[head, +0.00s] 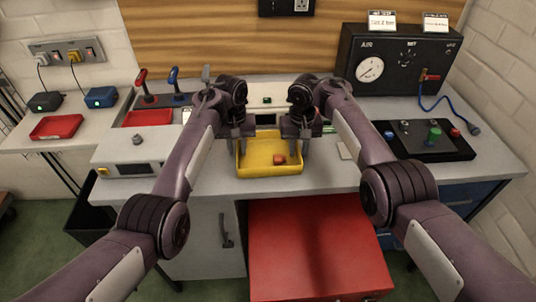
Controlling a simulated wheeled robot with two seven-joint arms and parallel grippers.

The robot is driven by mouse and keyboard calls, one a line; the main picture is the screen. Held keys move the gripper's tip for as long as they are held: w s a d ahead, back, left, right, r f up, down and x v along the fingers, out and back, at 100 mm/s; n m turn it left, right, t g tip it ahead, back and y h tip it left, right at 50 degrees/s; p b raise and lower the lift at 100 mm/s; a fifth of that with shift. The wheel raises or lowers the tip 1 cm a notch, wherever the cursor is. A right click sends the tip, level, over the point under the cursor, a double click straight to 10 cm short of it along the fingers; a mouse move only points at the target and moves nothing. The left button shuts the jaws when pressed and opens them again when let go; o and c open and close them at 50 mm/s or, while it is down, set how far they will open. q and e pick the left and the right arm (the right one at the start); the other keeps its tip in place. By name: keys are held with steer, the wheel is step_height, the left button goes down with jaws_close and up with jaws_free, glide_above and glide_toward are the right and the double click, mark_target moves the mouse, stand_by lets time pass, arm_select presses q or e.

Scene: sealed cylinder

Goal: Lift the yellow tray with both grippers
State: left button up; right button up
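The yellow tray (270,171) is in the middle of the head view, over the front part of the grey workbench, and looks level. A small red piece (279,159) lies in it. My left gripper (238,158) points down at the tray's left side wall. My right gripper (304,157) points down at its right side wall. The fingers are small and dark here, and I cannot tell whether they close on the walls. I also cannot tell whether the tray's underside touches the bench. The tray's back edge is partly hidden between the grippers.
A black panel box with a gauge (370,69) and a black board with knobs (425,140) are on the right. A grey box with a display (133,168) is left of the tray. A red cabinet or stool top (315,240) stands below the bench front.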

arm_select(q)
jaws_close()
arm_select(e)
jaws_close()
arm_select(q)
steer(key=shift+r, duration=0.15)
arm_select(e)
steer(key=shift+r, duration=0.15)
